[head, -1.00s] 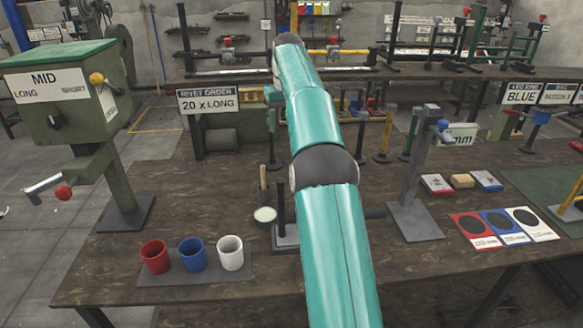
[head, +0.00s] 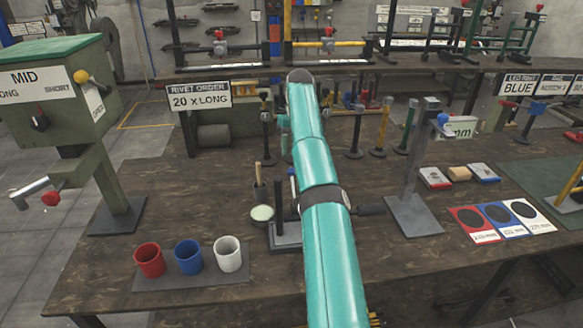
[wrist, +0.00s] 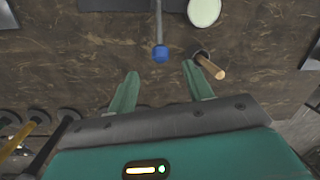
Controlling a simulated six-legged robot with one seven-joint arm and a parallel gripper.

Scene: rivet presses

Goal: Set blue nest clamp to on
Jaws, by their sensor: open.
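A round blue knob (wrist: 160,54) on a thin grey rod shows in the wrist view; this looks like the blue nest clamp's lever. In the head view only a bit of blue (head: 291,172) shows beside my arm, near a dark post on a grey base (head: 285,237). My gripper (wrist: 160,70) is open and empty. The knob appears between and just beyond its fingertips in the picture, with no contact visible. I cannot tell the height gap.
A wooden-handled tool (wrist: 210,67) stands close by the right finger, near a pale round pot (wrist: 204,12). Red, blue and white cups (head: 188,256) stand at the front left. A grey stand with another blue knob (head: 443,118) is to the right.

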